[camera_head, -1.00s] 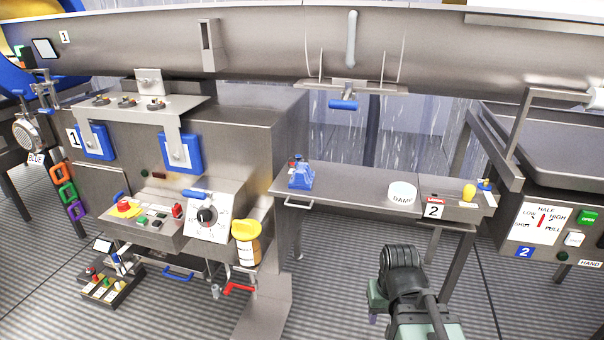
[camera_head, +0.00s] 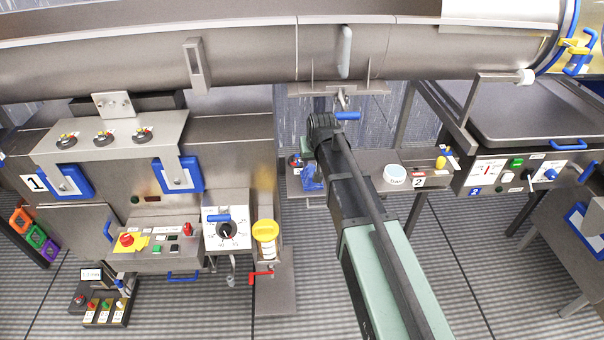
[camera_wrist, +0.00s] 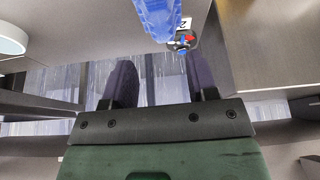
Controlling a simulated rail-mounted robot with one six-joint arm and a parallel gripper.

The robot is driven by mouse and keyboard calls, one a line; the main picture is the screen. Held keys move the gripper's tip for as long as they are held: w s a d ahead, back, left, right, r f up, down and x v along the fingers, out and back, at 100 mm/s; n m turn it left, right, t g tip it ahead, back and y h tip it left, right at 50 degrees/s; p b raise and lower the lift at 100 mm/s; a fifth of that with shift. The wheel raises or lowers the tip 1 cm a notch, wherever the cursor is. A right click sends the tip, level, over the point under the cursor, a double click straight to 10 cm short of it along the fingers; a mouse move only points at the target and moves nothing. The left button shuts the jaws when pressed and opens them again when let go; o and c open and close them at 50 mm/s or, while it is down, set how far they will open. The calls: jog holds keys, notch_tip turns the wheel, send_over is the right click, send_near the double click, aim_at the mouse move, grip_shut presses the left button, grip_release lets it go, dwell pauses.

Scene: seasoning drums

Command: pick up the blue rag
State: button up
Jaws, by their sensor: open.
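The blue rag (camera_head: 312,178) lies on the small steel table below the drum, at its left end. In the head view my arm covers part of it. In the wrist view a blue ribbed cloth (camera_wrist: 158,18) shows at the top edge, cut off by the frame. My gripper (camera_wrist: 160,78) is open, with two dark fingers apart and nothing between them. The rag lies beyond the fingertips, roughly in line with the gap, and does not touch them. In the head view the fingers are hidden behind my arm.
A small fitting with red and blue knobs (camera_wrist: 182,40) stands close beside the rag. A round white tub (camera_head: 395,175) sits farther right on the table (camera_head: 370,160). The long steel drum (camera_head: 250,60) and a blue handle (camera_head: 347,116) hang above. A control cabinet stands left.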

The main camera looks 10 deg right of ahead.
aim_at(312, 170)
jog(key=b+x, duration=0.4)
jog(key=x, duration=0.1)
jog(key=shift+f+b, duration=0.3)
jog(key=shift+b, duration=0.05)
jog(key=shift+w+d+f, duration=0.1)
jog(key=shift+f, duration=0.05)
jog(key=b+x, duration=0.5)
jog(key=shift+w, duration=0.3)
jog(key=shift+r+p, duration=0.25)
jog(key=shift+p, duration=0.05)
grip_shut()
jog(key=shift+r, duration=0.1)
